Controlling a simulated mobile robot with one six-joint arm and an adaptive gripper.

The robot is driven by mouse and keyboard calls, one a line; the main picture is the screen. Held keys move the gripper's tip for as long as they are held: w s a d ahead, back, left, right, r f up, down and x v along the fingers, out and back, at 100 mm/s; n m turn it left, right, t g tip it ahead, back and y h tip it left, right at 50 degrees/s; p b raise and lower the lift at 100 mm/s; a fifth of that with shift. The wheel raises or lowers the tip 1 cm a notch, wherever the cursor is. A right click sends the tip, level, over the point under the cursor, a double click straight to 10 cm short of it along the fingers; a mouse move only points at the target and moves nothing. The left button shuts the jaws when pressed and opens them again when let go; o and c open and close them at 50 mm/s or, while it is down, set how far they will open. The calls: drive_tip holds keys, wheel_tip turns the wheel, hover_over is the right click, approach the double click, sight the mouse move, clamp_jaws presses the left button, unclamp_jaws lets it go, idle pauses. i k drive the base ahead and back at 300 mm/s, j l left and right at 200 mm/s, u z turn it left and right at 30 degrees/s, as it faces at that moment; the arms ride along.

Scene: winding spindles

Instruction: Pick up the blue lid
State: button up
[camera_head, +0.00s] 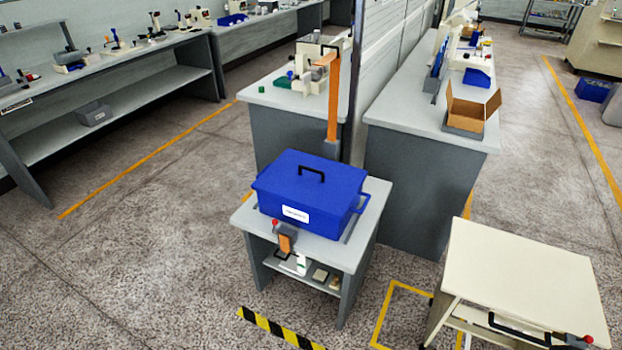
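The blue lid (285,175) lies closed on top of a blue box (332,224), with a black handle (312,171) standing up from its middle. The box has a white label (295,214) on its front and a blue side handle (363,203) on the right. It stands on a small grey table (370,222) in the middle of the head camera view. My gripper is not in view.
An orange upright part (333,100) stands just behind the box. Workbenches (298,110) and (415,120) are behind the table. A cream cart (525,270) with a black handle stands at the front right. Open floor (150,250) lies to the left.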

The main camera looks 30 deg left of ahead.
sight(328, 188)
drive_tip(key=i+j+u, duration=0.25)
drive_tip(key=i+j, duration=0.65)
drive_tip(key=j, duration=0.4)
drive_tip(key=i+j+u, duration=0.3)
drive_tip(key=i+j, duration=0.75)
